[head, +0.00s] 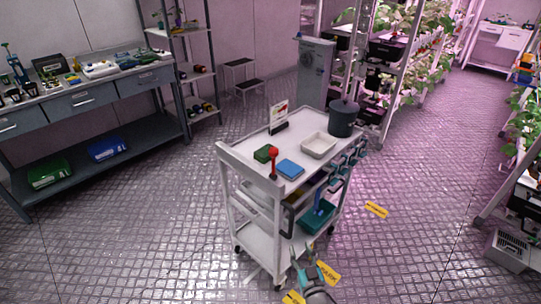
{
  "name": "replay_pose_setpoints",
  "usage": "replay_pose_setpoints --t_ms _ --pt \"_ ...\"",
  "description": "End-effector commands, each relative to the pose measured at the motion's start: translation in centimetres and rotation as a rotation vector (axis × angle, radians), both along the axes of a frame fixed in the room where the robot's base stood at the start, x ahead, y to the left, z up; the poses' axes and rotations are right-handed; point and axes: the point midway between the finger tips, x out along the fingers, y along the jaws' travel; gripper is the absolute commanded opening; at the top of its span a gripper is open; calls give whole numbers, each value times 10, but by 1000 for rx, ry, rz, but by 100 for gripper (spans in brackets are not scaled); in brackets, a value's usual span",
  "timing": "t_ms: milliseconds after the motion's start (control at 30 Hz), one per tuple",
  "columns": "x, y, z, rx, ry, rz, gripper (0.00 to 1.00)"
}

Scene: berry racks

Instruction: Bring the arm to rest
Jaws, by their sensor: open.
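My gripper (303,253) shows at the bottom middle of the head view, low in front of the white cart. Its two fingers are spread apart and nothing shows between them. The rest of my arm runs down out of the frame at the bottom. In the picture, the gripper is just below the teal bin (318,216) on the cart's lower part; I cannot tell how far apart they are.
The white cart (229,158) carries a dark pot (342,118), a white tray (319,145), a blue box (290,169) and a green item (265,153). A workbench (75,103) stands left, plant racks (409,50) at right. Floor is open left and right.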

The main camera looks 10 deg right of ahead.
Motion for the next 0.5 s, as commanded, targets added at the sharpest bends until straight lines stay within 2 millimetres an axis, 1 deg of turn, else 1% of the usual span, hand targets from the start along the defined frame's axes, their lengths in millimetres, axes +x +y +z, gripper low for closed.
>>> replay_pose_setpoints --t_ms 67,133,167,233,267,367,400,467,500 --pt "-2 0 -1 0 1 0 46" --pt "-9 0 -3 1 5 0 46" --pt "-14 1 -4 2 8 0 46" --pt "-32 2 -9 1 17 -1 46" --pt "-42 2 -11 1 21 -1 46" --pt "-82 4 -16 2 38 -3 46" --pt "-98 4 -17 3 45 -4 46" --pt "-123 5 -18 4 57 -5 46" --pt "-139 5 -18 3 63 -6 46"
